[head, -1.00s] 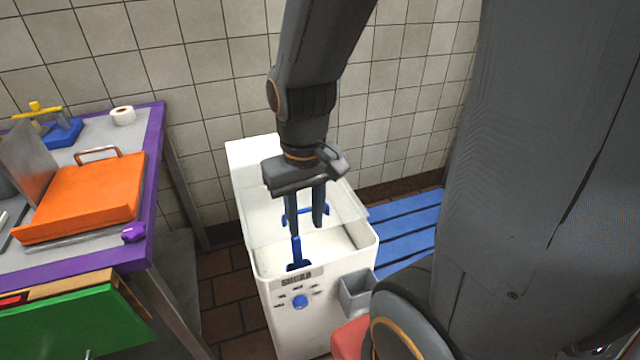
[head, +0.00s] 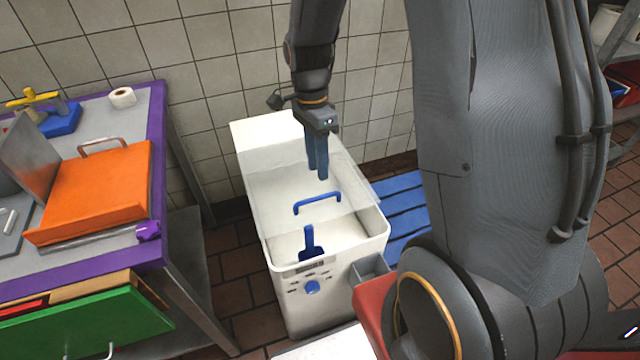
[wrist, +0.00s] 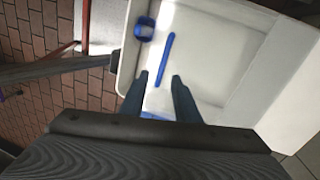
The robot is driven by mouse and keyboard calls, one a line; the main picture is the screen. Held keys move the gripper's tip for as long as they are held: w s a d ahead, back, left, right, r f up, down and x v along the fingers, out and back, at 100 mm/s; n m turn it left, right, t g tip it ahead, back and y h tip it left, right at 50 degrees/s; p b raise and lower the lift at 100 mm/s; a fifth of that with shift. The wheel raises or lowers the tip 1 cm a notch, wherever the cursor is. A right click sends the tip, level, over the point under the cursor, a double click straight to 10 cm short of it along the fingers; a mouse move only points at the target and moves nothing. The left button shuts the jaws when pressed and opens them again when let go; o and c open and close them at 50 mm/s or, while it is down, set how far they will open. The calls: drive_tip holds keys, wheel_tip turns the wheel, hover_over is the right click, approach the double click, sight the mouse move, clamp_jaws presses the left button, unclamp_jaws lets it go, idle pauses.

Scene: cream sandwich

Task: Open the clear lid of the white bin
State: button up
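The white bin (head: 300,322) stands on the floor at the centre of the head view. Its clear lid (head: 275,190) lies over the back and middle of the top, and the front strip is uncovered. A blue handle (head: 317,201) is on the lid near its front edge; it also shows in the wrist view (wrist: 166,60). A blue scoop (head: 309,243) shows at the front of the bin. My gripper (head: 317,178) points down above the lid, behind the handle and apart from it. In the wrist view its fingers (wrist: 160,77) are spread with nothing between them.
A purple-edged table (head: 158,180) with an orange press (head: 95,190) and an open green drawer (head: 90,325) stands at left. A tiled wall (head: 215,90) is close behind the bin. A blue slatted rack (head: 400,205) lies to its right.

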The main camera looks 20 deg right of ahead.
drive_tip(key=shift+m, duration=0.7)
drive_tip(key=shift+s+f+p, duration=0.25)
drive_tip(key=shift+f+p, duration=0.15)
drive_tip(key=shift+f, duration=1.65)
drive_tip(key=shift+s+f+p, duration=0.2)
drive_tip(key=shift+f+p, duration=0.15)
drive_tip(key=shift+f, duration=1.7)
drive_tip(key=shift+c, duration=0.4)
clamp_jaws()
